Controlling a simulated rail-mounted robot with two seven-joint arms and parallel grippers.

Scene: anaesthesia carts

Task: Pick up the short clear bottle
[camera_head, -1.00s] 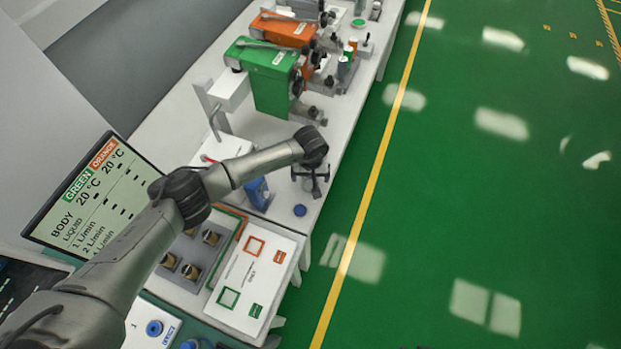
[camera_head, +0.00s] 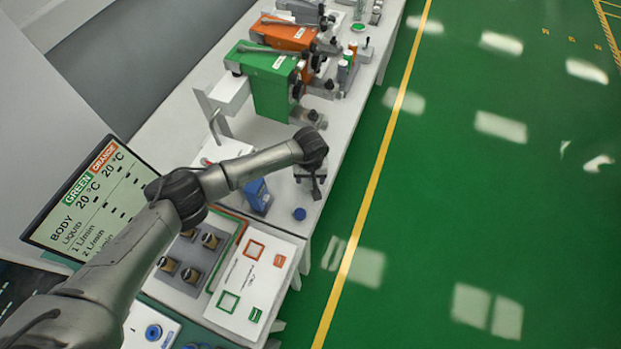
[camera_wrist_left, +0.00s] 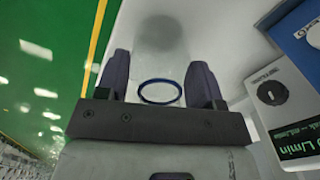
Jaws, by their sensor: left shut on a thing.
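My left gripper (camera_head: 314,186) points down over the white bench near its right edge. In the left wrist view its two dark fingers (camera_wrist_left: 160,85) stand on either side of a clear, see-through object with a dark blue ring (camera_wrist_left: 160,92), which I take as the short clear bottle. The fingers are shut on it. Its clear walls are hard to make out, and in the head view the gripper hides it. My right gripper is not in view.
A blue round cap (camera_head: 299,214) lies on the bench just below the gripper. A blue box (camera_head: 257,196) stands to its left. Green (camera_head: 270,80) and orange (camera_head: 285,33) vaporizer units stand farther back. A white board (camera_head: 255,280) with coloured squares lies nearer.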

